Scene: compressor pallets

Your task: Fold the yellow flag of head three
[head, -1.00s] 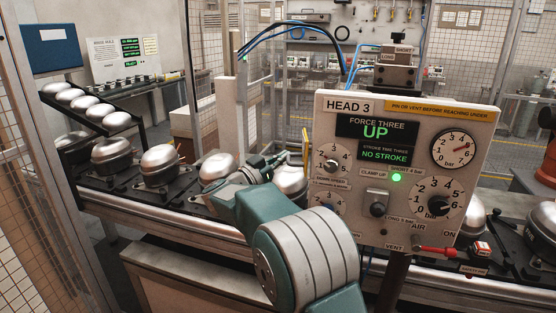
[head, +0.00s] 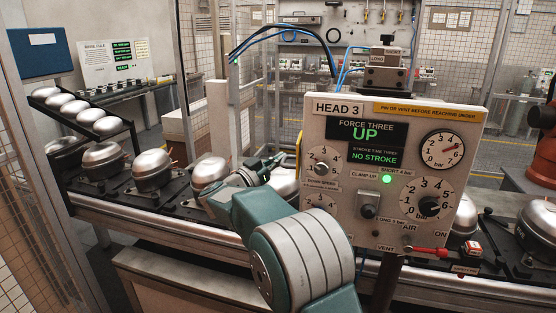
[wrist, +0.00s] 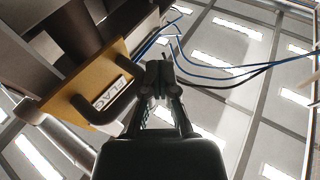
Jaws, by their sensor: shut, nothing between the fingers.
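The yellow flag (wrist: 88,84) shows in the wrist view as a yellow plate with a dark bar handle and a white label reading FLAG. It is left of my gripper, which shows in the wrist view (wrist: 159,72) with its fingers together and nothing between them. The handle's end comes close to the fingers; I cannot tell whether they touch. In the head view my gripper (head: 276,160) is beside the left edge of the HEAD 3 panel (head: 312,196). Only a thin yellowish sliver shows there, so the flag is mostly hidden.
The panel shows FORCE THREE UP, NO STROKE and a lit green lamp (head: 387,179). A red-handled valve (head: 428,252) is at its lower right. Silver-domed compressors (head: 152,172) stand along the conveyor. Blue and black hoses (wrist: 225,75) run right of my gripper in the wrist view.

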